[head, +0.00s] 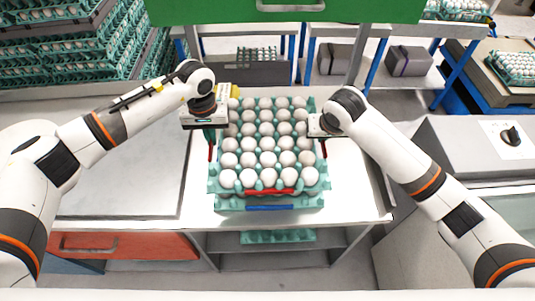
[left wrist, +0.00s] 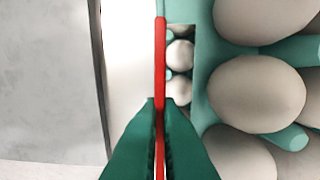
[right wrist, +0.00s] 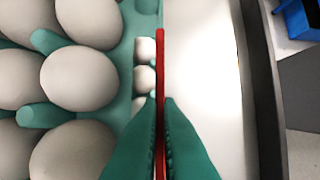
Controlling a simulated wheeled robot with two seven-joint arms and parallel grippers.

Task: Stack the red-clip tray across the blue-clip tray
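The red-clip tray (head: 213,184) is teal, full of white eggs, with a red clip (head: 270,192) on its front edge. It is over the blue-clip tray (head: 226,204), whose blue clip (head: 270,207) shows below at the front. Whether the two trays touch, I cannot tell. My left gripper (left wrist: 160,102) is shut on the red side clip (left wrist: 160,60) at the tray's left. My right gripper (right wrist: 160,100) is shut on the red side clip (right wrist: 161,62) at its right. Smaller-looking eggs show through slots beside both clips. Most of the lower tray is hidden.
The trays are on a white table (head: 347,195) with bare surface on both sides. A grey plate (head: 120,190) lies at left. Stacked egg trays (head: 60,55) stand at back left. A grey machine with a black knob (head: 511,136) is at right.

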